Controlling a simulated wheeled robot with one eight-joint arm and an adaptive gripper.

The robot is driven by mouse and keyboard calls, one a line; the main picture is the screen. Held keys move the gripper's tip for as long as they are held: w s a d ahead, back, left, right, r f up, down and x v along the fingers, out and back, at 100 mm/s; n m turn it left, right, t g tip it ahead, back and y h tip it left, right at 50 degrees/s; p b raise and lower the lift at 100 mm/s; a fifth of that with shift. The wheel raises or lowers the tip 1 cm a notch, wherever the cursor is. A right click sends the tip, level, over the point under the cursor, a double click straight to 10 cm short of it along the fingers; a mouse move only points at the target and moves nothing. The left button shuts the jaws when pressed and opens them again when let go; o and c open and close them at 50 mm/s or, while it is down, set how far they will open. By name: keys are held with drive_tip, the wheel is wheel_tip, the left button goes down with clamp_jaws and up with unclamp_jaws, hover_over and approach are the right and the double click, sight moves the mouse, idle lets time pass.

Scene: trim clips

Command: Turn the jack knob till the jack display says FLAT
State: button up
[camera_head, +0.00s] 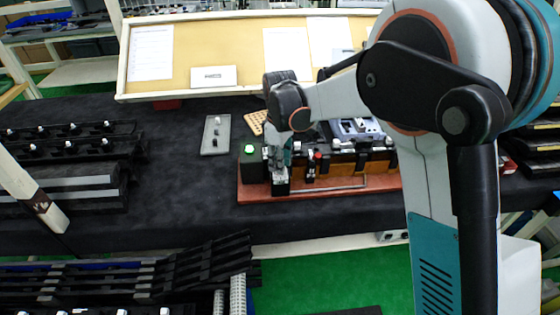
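My gripper (280,174) points down at the left part of a fixture on a red-brown base (350,184). Its fingers are small and partly merged with the dark parts there, so I cannot tell whether they are open or shut, or touching anything. A black box with a lit green button (249,150) stands just left of my gripper. A small red-and-black part (317,158) stands to its right on the fixture. I cannot make out the jack knob. A white label with dark lettering (213,76) is on the board behind; its text is too small to read, and I cannot identify the jack display.
A grey tray (215,135) with a small light part lies left of the fixture on the dark table (190,190). Black racks with clips (70,140) stand farther left. A tan perforated pad (255,123) lies behind the fixture. My arm covers much of the right side.

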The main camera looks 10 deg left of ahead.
drive_tip(key=shift+o, duration=1.2)
wheel_tip(320, 180, up, 12)
